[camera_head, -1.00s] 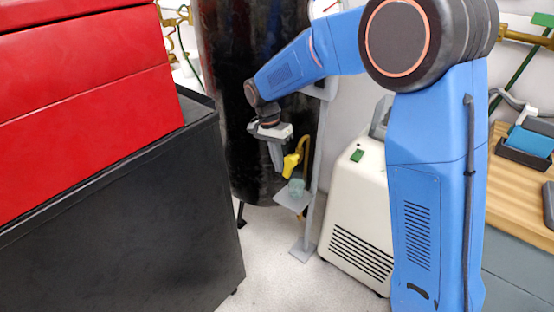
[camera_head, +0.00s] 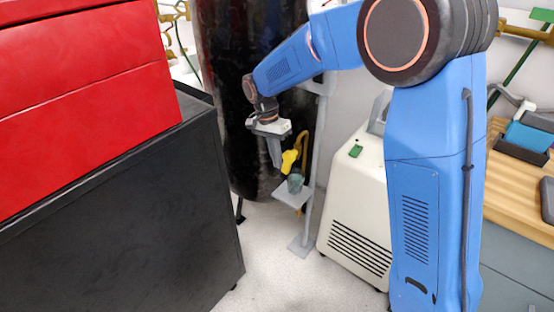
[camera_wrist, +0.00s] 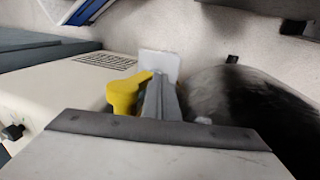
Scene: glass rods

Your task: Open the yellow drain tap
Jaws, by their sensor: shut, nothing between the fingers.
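The yellow drain tap (camera_head: 289,160) stands low in front of the black tank (camera_head: 225,110), just right of my gripper in the head view. My gripper (camera_head: 276,164) points down with its fingers together and nothing between them. In the wrist view the yellow tap (camera_wrist: 122,94) is directly left of my shut fingers (camera_wrist: 160,95). Its lever part reaches toward the fingers; I cannot tell if they touch. A small greenish glass cup (camera_head: 295,183) sits on a grey shelf (camera_head: 291,198) below the tap.
A grey stand post (camera_head: 317,150) rises right of the tap. A cream machine (camera_head: 352,200) stands to its right. A black cabinet (camera_head: 120,210) with red drawers (camera_head: 80,100) fills the left. A wooden bench (camera_head: 518,190) is at far right. Floor is clear between.

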